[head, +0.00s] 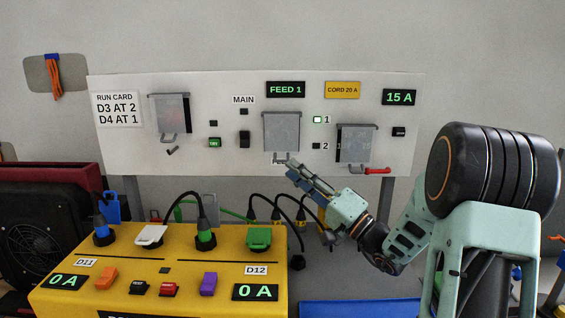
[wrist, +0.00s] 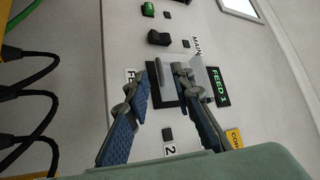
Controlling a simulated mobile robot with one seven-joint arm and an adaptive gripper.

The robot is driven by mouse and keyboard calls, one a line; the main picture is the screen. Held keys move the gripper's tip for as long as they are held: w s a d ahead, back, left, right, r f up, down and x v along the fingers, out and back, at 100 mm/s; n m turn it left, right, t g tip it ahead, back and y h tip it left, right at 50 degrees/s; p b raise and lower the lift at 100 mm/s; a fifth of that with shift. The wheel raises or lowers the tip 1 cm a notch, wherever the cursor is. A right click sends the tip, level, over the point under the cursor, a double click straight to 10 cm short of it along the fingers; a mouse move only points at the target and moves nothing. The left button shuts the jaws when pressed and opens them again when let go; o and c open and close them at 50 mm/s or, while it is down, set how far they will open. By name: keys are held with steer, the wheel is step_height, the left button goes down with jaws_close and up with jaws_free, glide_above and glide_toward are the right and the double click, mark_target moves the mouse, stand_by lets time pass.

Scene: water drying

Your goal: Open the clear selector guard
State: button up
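The clear selector guard (head: 281,132) is a see-through grey cover on the white panel, below the FEED 1 display. It hangs down over the selector and looks closed. It also shows in the wrist view (wrist: 198,74), with a grey handle (wrist: 165,70) at its lower edge. My gripper (head: 291,165) is just below the guard's lower edge. In the wrist view, my gripper (wrist: 160,82) is open, with its blue-padded fingers apart on either side of the handle. I cannot tell whether a finger touches it. The selector behind the guard is not clear.
A yellow power box (head: 170,275) with plugs and black cables stands below. The wall in front of the panel's upper part is free.

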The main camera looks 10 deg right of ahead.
mark_target(282, 161)
steer(key=x, duration=0.5)
jaws_close()
steer(key=shift+w, duration=0.1)
